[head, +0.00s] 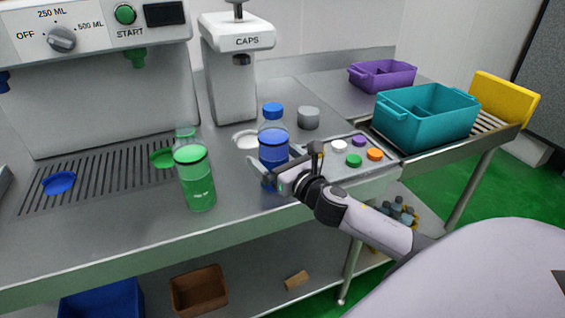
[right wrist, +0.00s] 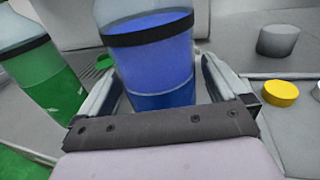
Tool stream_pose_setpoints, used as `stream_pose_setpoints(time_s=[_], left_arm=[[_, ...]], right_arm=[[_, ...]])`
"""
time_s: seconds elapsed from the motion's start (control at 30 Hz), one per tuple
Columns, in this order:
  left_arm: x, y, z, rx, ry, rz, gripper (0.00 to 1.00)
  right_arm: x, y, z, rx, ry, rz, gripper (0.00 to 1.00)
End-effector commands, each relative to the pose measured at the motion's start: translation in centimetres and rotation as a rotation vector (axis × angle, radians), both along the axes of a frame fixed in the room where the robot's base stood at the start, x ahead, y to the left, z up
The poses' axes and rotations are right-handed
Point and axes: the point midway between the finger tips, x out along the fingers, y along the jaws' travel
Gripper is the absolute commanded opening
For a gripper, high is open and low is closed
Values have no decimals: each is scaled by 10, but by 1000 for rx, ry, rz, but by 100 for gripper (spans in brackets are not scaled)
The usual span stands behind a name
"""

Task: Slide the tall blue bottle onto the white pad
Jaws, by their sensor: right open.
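The tall blue bottle (head: 273,143), with a blue cap and a dark band, stands upright on the steel counter in front of the capping machine. The white pad (head: 243,141) lies at the foot of that machine, just behind and left of the bottle; the bottle is off it. My right gripper (head: 273,168) is low at the bottle, open, with one finger on each side. In the right wrist view the bottle (right wrist: 155,60) stands between the spread fingers; I cannot tell whether they touch it. The pad cannot be made out there. My left gripper is out of view.
A green bottle (head: 195,180) stands close on the left. A grey cylinder (head: 308,118) and a tray of coloured caps (head: 340,166) are on the right. The capping machine (head: 234,85) rises behind. A teal crate (head: 425,120) sits further right.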

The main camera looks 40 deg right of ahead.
Motion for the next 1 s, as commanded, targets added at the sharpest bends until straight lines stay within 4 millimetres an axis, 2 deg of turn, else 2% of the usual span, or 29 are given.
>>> stream_pose_setpoints(time_s=[0.2, 0.57, 0.6, 0.77, 0.8, 0.83, 1.0], left_arm=[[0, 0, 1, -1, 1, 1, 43], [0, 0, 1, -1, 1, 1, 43], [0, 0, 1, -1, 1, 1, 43], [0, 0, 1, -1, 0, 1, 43], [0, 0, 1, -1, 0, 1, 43], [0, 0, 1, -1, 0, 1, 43], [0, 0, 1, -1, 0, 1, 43]], right_arm=[[18, 0, 0, 2, 0, 0, 100], [22, 0, 0, 1, 1, 1, 100], [22, 0, 0, 1, 1, 1, 94], [22, 0, 0, 2, 1, 1, 41], [22, 0, 0, 2, 1, 1, 28], [22, 0, 0, 2, 1, 1, 22], [30, -2, 0, 2, -1, 0, 22]])
